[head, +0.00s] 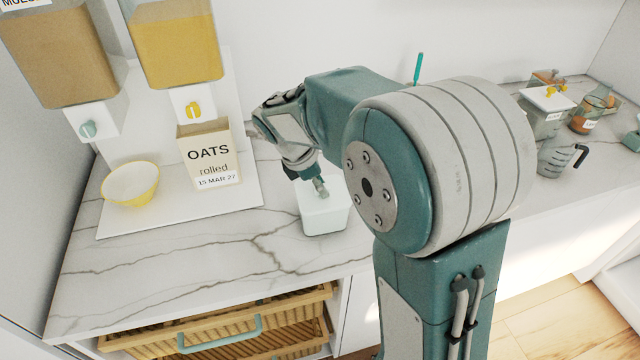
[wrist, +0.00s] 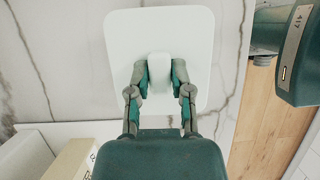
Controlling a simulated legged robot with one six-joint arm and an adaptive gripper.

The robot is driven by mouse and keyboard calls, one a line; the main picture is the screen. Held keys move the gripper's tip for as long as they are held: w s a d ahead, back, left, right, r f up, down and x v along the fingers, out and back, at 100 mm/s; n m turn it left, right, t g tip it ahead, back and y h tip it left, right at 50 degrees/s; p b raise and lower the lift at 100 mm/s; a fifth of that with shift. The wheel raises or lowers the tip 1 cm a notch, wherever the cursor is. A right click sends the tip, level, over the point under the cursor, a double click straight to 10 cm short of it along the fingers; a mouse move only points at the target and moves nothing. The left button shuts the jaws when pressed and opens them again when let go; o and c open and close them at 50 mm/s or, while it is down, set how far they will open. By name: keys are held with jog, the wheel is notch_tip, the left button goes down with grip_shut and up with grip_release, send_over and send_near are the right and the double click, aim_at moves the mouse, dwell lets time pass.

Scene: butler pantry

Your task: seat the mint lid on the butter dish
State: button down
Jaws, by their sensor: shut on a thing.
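The pale mint lid (wrist: 127,45) is a rounded square with a raised knob (wrist: 159,72) at its middle in the wrist view. My gripper (wrist: 160,78) is shut on this knob, one finger on each side. In the head view my gripper (head: 320,189) points down at the top of a pale, box-shaped piece (head: 324,222) on the marble counter, partly behind my arm. I cannot tell there where the lid ends and the butter dish begins, or whether there is a gap between them. In the wrist view the lid hides whatever is under it.
An oats box (head: 211,160) and a yellow-rimmed bowl (head: 131,184) stand on a white board (head: 150,218) to the left, below grain dispensers (head: 176,45). Marble counter (head: 240,250) in front is clear. Jars and a measuring jug (head: 556,158) stand far right. Wicker drawers (head: 285,315) lie below the edge.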

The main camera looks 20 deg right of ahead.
jog(key=shift+c, duration=2.2)
grip_release()
jog(key=o, duration=0.4)
jog(key=shift+o, duration=0.2)
jog(key=shift+r, duration=3.45)
jog(key=shift+s, duration=0.1)
